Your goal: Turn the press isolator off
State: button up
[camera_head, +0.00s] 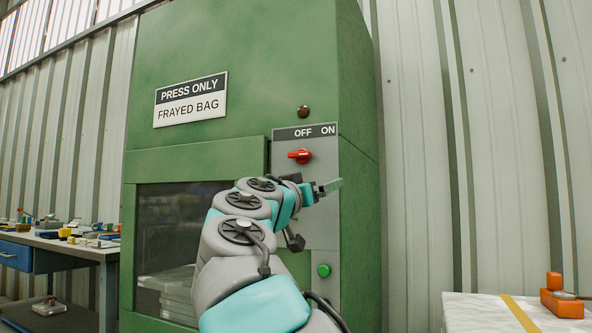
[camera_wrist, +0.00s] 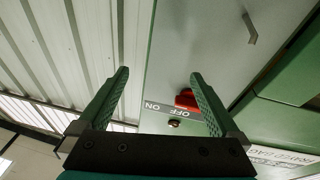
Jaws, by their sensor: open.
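The press isolator is a red rotary knob (camera_head: 301,156) on the grey panel of the green press, below an OFF/ON label (camera_head: 314,132). Its grip lies roughly level, with a pale mark at its left end. It also shows in the wrist view (camera_wrist: 186,98), beside the right finger and partly hidden by it. My gripper (camera_head: 330,187) is open and empty, below and right of the knob in the head view. In the wrist view my gripper (camera_wrist: 160,73) has its two green fingers spread wide; I cannot tell the gap to the knob.
A dark lamp (camera_head: 303,112) sits above the label and a green button (camera_head: 323,270) low on the panel. A sign (camera_head: 190,99) reads PRESS ONLY, FRAYED BAG. A cluttered workbench (camera_head: 60,243) stands left. A pale surface (camera_head: 480,312) with an orange object (camera_head: 562,297) lies right.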

aim_at(298, 156)
jog(key=s+a+r+t+y, duration=0.1)
jog(key=s+a+r+t, duration=0.2)
jog(key=a, duration=0.4)
jog(key=p+x, duration=0.1)
jog(key=x, duration=0.1)
jog(key=p+x, duration=0.1)
jog(key=x, duration=0.2)
jog(key=a+x, duration=0.1)
jog(key=x, duration=0.2)
jog(key=shift+w+r+p, duration=0.1)
jog(key=shift+r+p, duration=0.25)
jog(key=shift+p, duration=0.05)
jog(key=shift+w+d, duration=0.25)
jog(key=shift+w, duration=0.25)
jog(key=c, duration=1.4)
